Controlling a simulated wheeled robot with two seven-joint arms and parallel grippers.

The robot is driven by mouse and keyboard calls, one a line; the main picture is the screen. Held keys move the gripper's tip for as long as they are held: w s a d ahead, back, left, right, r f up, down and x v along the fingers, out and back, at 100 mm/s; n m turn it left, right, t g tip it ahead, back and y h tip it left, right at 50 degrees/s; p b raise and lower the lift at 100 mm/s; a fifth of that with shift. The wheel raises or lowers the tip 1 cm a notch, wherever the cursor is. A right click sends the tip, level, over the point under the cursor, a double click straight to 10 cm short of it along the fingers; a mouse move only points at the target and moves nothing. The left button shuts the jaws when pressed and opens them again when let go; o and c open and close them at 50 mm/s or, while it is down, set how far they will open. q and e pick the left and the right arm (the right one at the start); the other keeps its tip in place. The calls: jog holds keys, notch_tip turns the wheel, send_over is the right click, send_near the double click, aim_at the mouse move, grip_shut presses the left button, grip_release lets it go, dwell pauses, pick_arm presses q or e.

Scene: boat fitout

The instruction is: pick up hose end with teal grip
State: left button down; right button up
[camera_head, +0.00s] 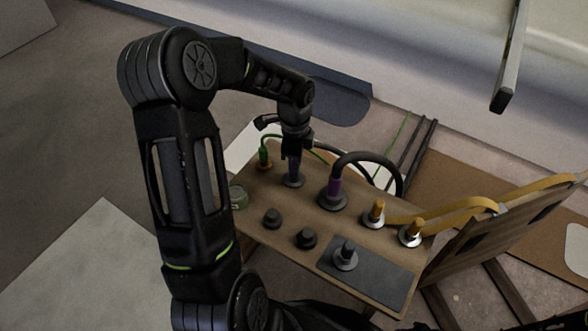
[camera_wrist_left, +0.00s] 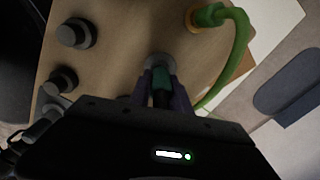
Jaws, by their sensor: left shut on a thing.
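My left gripper (camera_head: 293,172) points down over the back part of a wooden board. In the left wrist view its two fingers (camera_wrist_left: 160,98) are closed around the hose end with teal grip (camera_wrist_left: 161,80). The hose end stands at a round grey fitting (camera_wrist_left: 160,60) on the board; I cannot tell whether it is seated in it or just above. In the head view the gripper hides most of the teal grip. My right gripper is not in view.
A grey fitting (camera_head: 345,256) stands on a dark plate. A rail (camera_head: 510,60) hangs upper right.

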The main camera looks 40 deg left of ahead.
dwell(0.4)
pick_arm(q)
notch_tip(320, 180, up, 10)
jog(key=p, duration=0.4)
dwell(0.6)
jog(key=w+d+r+n, duration=0.4)
jog(key=d+r+n, duration=0.2)
jog(key=d, duration=0.3)
jog(key=w+d+r+n, duration=0.5)
jog(key=d+n, duration=0.1)
jog(key=d, duration=0.3)
jog(key=shift+w+r, duration=0.25)
jog(key=shift+r, duration=0.1)
